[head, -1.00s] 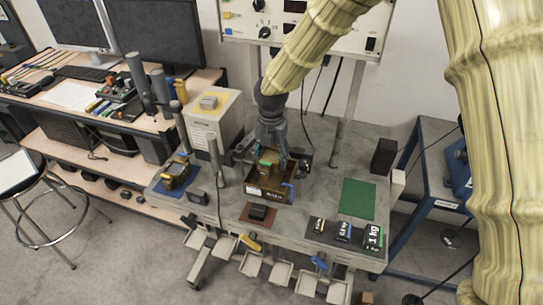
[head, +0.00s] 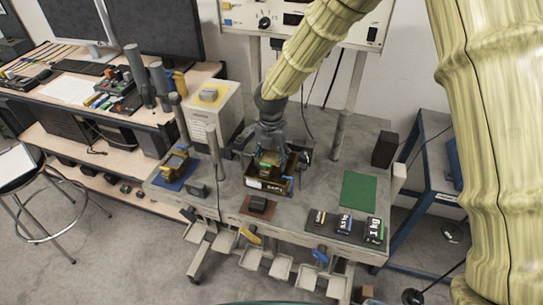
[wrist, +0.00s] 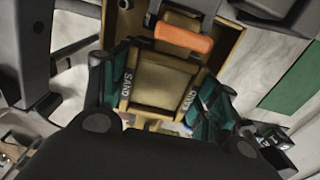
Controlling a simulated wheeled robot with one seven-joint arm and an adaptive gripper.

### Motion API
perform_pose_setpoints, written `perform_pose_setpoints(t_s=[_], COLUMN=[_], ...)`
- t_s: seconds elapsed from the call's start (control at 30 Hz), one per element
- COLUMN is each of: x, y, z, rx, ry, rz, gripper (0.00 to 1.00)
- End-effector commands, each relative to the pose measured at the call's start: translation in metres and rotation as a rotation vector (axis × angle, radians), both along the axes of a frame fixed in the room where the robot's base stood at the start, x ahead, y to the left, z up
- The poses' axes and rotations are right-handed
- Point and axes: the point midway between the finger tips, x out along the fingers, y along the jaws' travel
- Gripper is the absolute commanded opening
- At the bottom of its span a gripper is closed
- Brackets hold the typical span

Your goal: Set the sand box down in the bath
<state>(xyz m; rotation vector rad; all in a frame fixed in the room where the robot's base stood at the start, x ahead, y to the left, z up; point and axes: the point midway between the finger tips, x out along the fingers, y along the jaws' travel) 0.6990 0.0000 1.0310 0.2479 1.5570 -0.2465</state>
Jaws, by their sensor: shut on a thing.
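The sand box (wrist: 165,85) is a tan block with SAND printed on its sides, held between the teal fingers of my gripper (wrist: 160,100). In the head view my gripper (head: 268,152) points down over the bath (head: 267,186), a brown open-topped box with a label on its front. The bath's wall also shows in the wrist view (wrist: 231,42), behind the sand box. The sand box (head: 269,160) is mostly hidden by my fingers in the head view. I cannot tell whether it touches the bath floor. An orange bar (wrist: 184,36) lies just beyond it.
A green mat (head: 359,193) and several black weights (head: 344,224) are on the bench's right side. Posts (head: 216,150) and a cream cabinet (head: 212,112) stand to the left.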

Motion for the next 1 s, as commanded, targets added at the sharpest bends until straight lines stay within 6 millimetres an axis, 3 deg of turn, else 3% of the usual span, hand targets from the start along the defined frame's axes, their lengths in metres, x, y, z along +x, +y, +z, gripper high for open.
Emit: perform_pose_setpoints(t_s=[0.5,0.97,1.0], x=[0.0,0.0,0.0], y=[0.0,0.0,0.0], z=[-0.02,-0.024,-0.024], rx=[0.0,0.0,0.0], ry=[-0.001,-0.001,-0.001], rz=[0.001,0.001,0.001], gripper=[0.26,0.26,0.64])
